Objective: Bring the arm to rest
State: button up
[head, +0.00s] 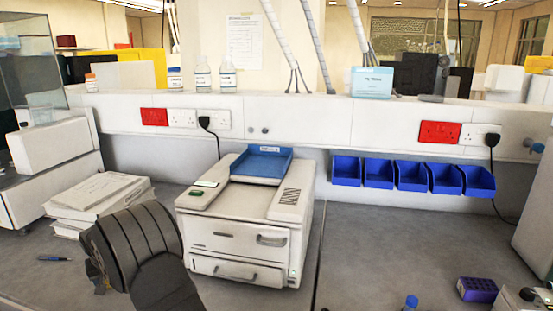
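A dark grey, ribbed part of my arm rises from the bottom edge at the lower left. It stands in front of the bench, between the stack of papers (100,196) and the white benchtop machine (240,240). It hides part of the bench and comes close to the machine's left side in the picture; I cannot tell the gap in depth. Whether anything is held cannot be seen.
The machine has a blue tray (262,163) on top. Blue bins (411,176) hang along the back wall. A purple rack (478,289) and a blue-capped item (411,302) are at the lower right. A pen (54,259) lies at left.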

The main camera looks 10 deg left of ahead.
jog(key=shift+r, duration=1.9)
jog(key=shift+s+d+f, duration=0.1)
jog(key=shift+f, duration=1.35)
jog(key=v, duration=1.2)
jog(key=x, duration=1.2)
jog(key=shift+f, duration=0.25)
notch_tip(320, 180, up, 4)
jog(key=shift+r, duration=0.2)
jog(key=w+d+r, duration=0.5)
jog(key=d+r, duration=0.2)
jog(key=d, duration=0.4)
notch_tip(320, 180, up, 18)
jog(key=w+d+m, duration=0.2)
jog(key=w+d, duration=0.3)
jog(key=d, duration=0.3)
jog(key=w+d+m+h, duration=0.1)
jog(key=w+d+m, duration=0.1)
jog(key=w+d, duration=0.3)
jog(key=d, duration=0.4)
jog(key=shift+w+r+t, duration=0.3)
jog(key=shift+r+t, duration=0.05)
jog(key=shift+t, duration=0.05)
